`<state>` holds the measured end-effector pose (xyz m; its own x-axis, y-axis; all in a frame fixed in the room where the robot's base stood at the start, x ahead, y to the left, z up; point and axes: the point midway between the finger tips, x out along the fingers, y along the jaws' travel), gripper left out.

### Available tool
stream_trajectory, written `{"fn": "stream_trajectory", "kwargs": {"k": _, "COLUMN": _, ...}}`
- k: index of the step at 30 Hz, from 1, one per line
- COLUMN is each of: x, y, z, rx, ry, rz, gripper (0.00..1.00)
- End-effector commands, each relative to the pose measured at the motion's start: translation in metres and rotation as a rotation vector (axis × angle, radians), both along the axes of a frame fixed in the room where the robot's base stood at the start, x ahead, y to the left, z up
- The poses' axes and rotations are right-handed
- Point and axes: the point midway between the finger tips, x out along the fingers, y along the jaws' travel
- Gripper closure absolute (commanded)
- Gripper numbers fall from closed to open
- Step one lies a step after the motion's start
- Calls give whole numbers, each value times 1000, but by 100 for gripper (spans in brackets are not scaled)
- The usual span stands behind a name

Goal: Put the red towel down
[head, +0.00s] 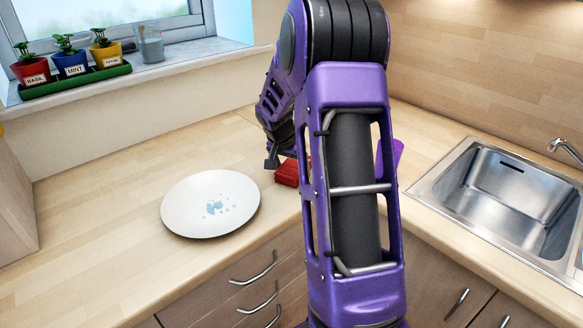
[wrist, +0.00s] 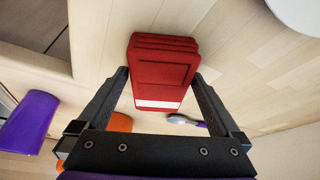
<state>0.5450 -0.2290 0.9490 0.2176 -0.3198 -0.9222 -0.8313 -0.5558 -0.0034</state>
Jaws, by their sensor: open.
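The red towel (wrist: 164,72) is a folded block with a white stripe, lying on the wooden counter in the wrist view. In the head view the red towel (head: 287,173) shows in part beside my gripper (head: 273,163), right of the plate, with the rest hidden behind my arm. In the wrist view my gripper (wrist: 162,93) is open, its two fingers apart on either side of the towel's near end. I cannot tell whether the fingers touch it.
A white plate with blue spots (head: 211,203) lies left of the towel. A steel sink (head: 505,195) is at the right. A purple cup (wrist: 30,120), an orange item (wrist: 119,122) and a brush-like tool (wrist: 187,121) are near the gripper. Herb pots (head: 70,62) stand on the windowsill.

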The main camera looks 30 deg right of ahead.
Motion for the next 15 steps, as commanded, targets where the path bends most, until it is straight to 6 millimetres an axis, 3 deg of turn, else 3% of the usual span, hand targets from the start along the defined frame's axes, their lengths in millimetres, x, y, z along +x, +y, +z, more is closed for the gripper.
{"fn": "stream_trajectory", "kwargs": {"k": 5, "x": -2, "y": 4, "z": 16, "rx": -2, "ry": -4, "rz": 1, "gripper": 0}}
{"fn": "stream_trajectory", "kwargs": {"k": 15, "x": -18, "y": 27, "z": 83, "rx": -1, "ry": -3, "rz": 1, "gripper": 0}}
